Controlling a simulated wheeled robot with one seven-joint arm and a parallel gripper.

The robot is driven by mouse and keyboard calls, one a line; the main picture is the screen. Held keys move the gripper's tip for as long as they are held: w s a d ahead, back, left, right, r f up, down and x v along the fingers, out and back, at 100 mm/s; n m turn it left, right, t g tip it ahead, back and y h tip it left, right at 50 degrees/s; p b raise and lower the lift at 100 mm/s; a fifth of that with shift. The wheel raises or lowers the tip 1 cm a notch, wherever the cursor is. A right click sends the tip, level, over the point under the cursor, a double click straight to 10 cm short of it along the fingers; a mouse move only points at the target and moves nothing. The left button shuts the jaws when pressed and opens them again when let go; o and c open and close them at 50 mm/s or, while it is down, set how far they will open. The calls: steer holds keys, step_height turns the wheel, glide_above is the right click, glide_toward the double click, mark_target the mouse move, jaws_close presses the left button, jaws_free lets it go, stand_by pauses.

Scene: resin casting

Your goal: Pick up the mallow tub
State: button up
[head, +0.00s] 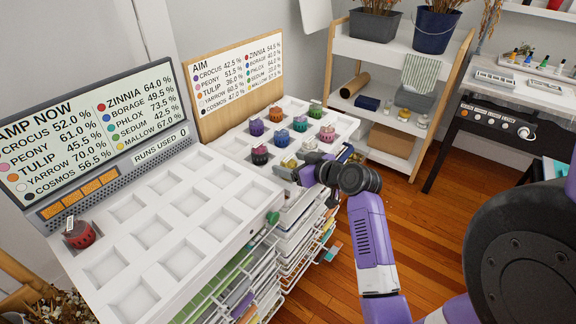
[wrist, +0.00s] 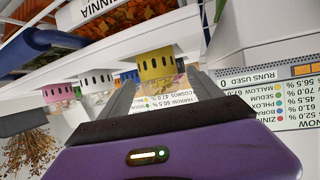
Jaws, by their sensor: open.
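The mallow tub, a yellow tub with dark slots (wrist: 157,64), is in the middle of the wrist view, in line with the gap between my fingers. In the head view the yellow tub (head: 290,161) is at the near right of the tub rack, partly hidden by my gripper. My gripper (head: 297,174) is open beside it at the rack's edge.
A display (head: 90,135) stands behind.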

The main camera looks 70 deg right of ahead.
steer(key=x, duration=0.4)
steer(key=shift+w, duration=0.1)
steer(key=shift+c, duration=0.2)
steer(key=c, duration=1.4)
